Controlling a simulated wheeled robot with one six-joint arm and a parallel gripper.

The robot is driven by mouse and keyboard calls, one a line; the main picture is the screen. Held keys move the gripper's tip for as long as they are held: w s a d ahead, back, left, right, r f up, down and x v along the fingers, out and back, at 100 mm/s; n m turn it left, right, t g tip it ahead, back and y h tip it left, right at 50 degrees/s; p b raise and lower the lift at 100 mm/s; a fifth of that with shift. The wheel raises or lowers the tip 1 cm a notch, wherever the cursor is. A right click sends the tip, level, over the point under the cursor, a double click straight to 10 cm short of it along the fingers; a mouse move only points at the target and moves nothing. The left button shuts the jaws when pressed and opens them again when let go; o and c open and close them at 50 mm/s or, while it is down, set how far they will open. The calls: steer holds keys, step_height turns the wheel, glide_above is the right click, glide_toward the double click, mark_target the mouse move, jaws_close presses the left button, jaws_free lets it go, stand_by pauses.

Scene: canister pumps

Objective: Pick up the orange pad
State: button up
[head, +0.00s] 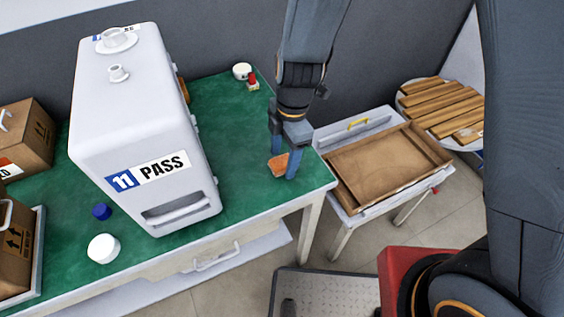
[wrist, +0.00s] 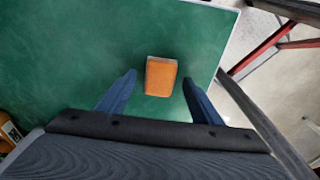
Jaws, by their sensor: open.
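The orange pad (head: 279,166) lies on the green table top (head: 235,185) near its right end. It also shows in the wrist view (wrist: 161,77), a small block with a thin grey edge at its far end. My gripper (head: 284,165) is above the table at the pad, pointing down. In the wrist view my gripper (wrist: 158,88) is open, one blue finger on each side of the pad with green surface showing between finger and pad. The pad sits between and slightly beyond the fingertips. Whether the fingertips touch the table is unclear.
A large white canister (head: 140,120) labelled "11 PASS" stands left of my gripper. A white cup (head: 242,71) and a small red item (head: 253,82) are behind. A wooden tray (head: 385,165) on a stand is to the right. The table's edge is close.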

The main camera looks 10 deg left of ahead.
mark_target(283, 161)
steer(key=shift+f, duration=0.55)
steer(key=shift+c, duration=0.4)
steer(key=c, duration=1.1)
steer(key=shift+a+r, duration=0.1)
steer(key=shift+r, duration=0.1)
steer(key=shift+c, duration=0.2)
step_height(283, 161, up, 10)
steer(key=b, duration=0.1)
steer(key=shift+f, duration=0.15)
